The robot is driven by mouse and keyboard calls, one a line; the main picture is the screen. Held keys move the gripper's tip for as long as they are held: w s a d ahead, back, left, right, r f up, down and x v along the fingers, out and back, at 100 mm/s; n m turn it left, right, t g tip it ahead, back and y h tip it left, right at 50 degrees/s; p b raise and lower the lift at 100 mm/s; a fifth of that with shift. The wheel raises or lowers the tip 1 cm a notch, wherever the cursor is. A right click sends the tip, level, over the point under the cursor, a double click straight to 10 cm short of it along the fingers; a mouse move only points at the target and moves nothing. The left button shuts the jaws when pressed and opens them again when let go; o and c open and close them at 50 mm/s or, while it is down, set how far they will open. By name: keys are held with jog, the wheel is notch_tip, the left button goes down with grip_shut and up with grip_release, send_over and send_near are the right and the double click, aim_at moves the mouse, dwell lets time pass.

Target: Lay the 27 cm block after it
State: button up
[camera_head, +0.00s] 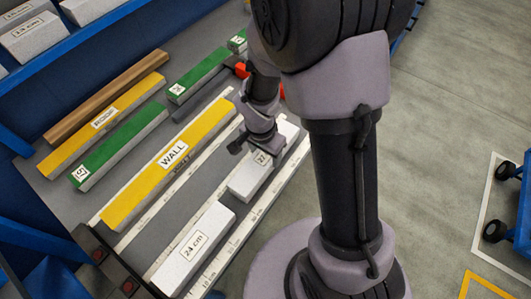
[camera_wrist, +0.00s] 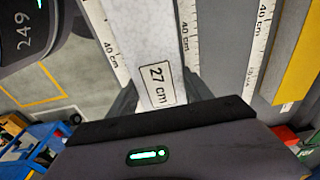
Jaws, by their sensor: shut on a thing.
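The white 27 cm block (camera_head: 250,177) lies along the channel between the ruler strips on the bench, partly hidden by my arm. My gripper (camera_head: 258,143) is over it from above. In the wrist view the 27 cm block (camera_wrist: 150,55) sits between the two fingers of my gripper (camera_wrist: 160,98), which are shut on its sides. The white 24 cm block (camera_head: 195,247) lies in the same channel, nearer the front left end, in line with the 27 cm block. A short gap seems to show between the two blocks.
A yellow WALL bar (camera_head: 150,187), green bars (camera_head: 110,152) and a yellow ROOF bar (camera_head: 100,122) lie left of the channel. A wooden strip (camera_head: 105,95) lies farther left. White blocks (camera_head: 35,37) stand on a blue shelf at top left.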

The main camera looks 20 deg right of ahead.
jog(key=shift+f+b, duration=0.55)
jog(key=shift+b, duration=0.05)
jog(key=o, duration=1.4)
jog(key=shift+o, duration=0.2)
notch_tip(320, 180, up, 18)
jog(key=s+a+p, duration=0.1)
jog(key=a+p, duration=0.1)
jog(key=p, duration=0.6)
notch_tip(320, 180, up, 6)
jog(key=n+t+y, duration=0.1)
jog(key=n+t, duration=0.1)
send_over(261, 160)
jog(key=s, duration=0.3)
jog(key=s+a+r+n+t+y+b, duration=0.1)
jog(key=s+a+r+n+t+y, duration=0.1)
jog(key=s+r, duration=0.6)
jog(key=shift+s+r+n+t, duration=0.2)
jog(key=shift+n+t, duration=0.3)
jog(key=shift+n, duration=0.7)
